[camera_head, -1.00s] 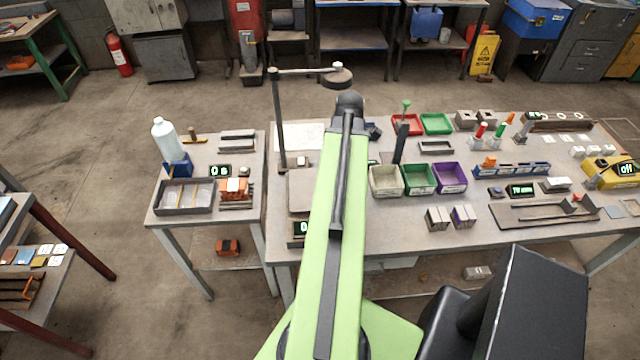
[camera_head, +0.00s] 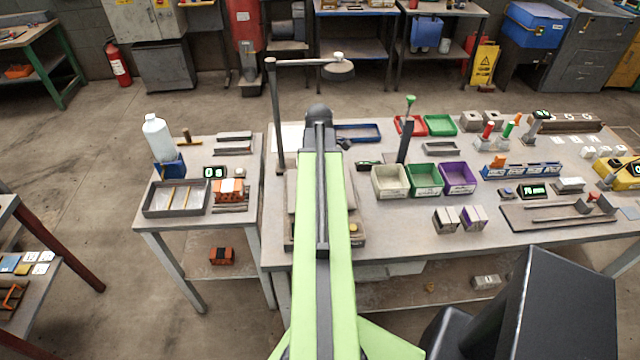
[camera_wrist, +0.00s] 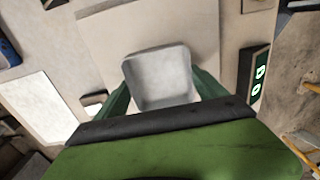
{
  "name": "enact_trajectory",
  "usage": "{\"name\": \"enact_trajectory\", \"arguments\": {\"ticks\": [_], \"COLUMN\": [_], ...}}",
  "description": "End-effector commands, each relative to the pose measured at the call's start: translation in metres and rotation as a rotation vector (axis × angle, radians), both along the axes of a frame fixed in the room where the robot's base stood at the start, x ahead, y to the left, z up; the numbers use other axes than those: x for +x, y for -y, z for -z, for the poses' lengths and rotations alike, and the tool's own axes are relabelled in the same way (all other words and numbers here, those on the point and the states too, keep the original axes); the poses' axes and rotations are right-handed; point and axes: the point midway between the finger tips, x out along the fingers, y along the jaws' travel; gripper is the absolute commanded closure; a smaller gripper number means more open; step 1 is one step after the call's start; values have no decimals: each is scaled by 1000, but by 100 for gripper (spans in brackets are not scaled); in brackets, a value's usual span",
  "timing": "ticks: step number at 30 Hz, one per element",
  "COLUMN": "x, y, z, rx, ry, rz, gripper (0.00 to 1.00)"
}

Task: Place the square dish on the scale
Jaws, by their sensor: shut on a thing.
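In the wrist view the square dish (camera_wrist: 158,74) is a light grey, hollow, rounded square. My gripper (camera_wrist: 163,86) is shut on it, with a green finger at each side. Behind the dish lies the broad beige plate of the scale (camera_wrist: 105,32), with a lit green display (camera_wrist: 259,75) at the right. The dish overlaps the plate in this view; I cannot tell the height between them. In the head view the scale (camera_head: 291,192) shows only at the edges of my arm. My arm hides the gripper and dish there.
A post with an overhanging arm (camera_head: 276,120) stands at the scale's back left. White, green and purple bins (camera_head: 389,183) stand to the right, with a blue tray (camera_head: 358,132) behind. A side table (camera_head: 225,208) with a bottle (camera_head: 157,138) is at left.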

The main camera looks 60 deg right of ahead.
Motion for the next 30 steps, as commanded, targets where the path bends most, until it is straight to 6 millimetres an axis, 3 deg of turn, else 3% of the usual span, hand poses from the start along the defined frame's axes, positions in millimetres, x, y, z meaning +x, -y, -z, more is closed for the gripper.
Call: {"name": "enact_trajectory", "arguments": {"ticks": [6, 7, 11, 22, 30], "x": [0, 0, 0, 0, 1], "y": [0, 0, 0, 0, -1], "z": [3, 2, 1, -7, -56], "rx": [0, 0, 0, 0, 0], "ry": [0, 0, 0, 0, 0], "rz": [-1, -1, -1, -1, -2], "gripper": [59, 16, 0, 0, 0]}}
